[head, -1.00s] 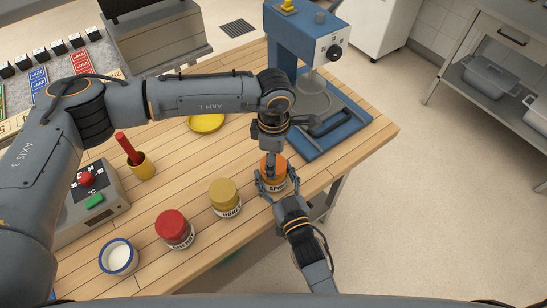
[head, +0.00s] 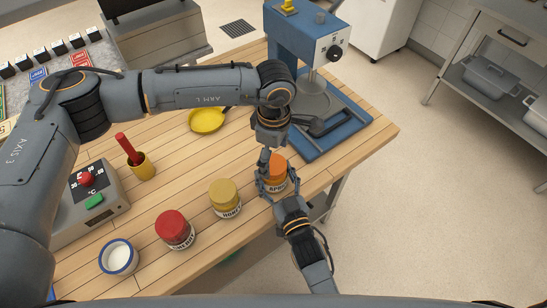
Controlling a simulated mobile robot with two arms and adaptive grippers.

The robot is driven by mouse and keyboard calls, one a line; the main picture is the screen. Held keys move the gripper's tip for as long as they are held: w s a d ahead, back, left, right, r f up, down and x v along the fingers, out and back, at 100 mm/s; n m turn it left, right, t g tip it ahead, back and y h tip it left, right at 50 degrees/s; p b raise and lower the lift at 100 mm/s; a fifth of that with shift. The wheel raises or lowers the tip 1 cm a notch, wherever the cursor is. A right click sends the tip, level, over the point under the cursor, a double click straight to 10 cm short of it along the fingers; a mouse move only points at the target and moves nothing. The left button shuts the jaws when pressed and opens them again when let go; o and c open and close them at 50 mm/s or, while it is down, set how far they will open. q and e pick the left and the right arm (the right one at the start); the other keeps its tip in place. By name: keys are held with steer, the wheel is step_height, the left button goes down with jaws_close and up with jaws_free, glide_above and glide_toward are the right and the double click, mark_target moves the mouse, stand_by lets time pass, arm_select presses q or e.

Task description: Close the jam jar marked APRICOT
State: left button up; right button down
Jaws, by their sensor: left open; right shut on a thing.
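The jar with an orange top (head: 279,174) stands near the table's right front edge. Its label reads "APRI…" where it is not covered. The orange top looks like a lid resting on the jar, but I cannot tell how tightly it sits. My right gripper (head: 273,187) comes from the front and is shut around the jar's body. My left gripper (head: 264,168) points down at the left side of the orange top, open; I cannot tell whether it touches the top.
A jar with a yellow lid (head: 224,193) and one with a red lid (head: 173,225) stand to the left. A white bowl with a blue rim (head: 118,257) is at front left. A yellow pan (head: 206,120) and a blue machine (head: 304,48) are behind.

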arm_select(q)
step_height(320, 180, up, 3)
steer(key=shift+f, duration=0.15)
steer(key=shift+c, duration=0.4)
steer(key=n, duration=0.2)
steer(key=r+n, duration=0.1)
steer(key=n, duration=0.2)
steer(key=shift+r+n, duration=0.35)
steer(key=shift+n, duration=0.05)
steer(key=n, duration=0.2)
steer(key=r+n, duration=0.1)
steer(key=n, duration=0.3)
steer(key=shift+r, duration=0.4)
steer(key=shift+f, duration=0.1)
steer(key=shift+f, duration=3.95)
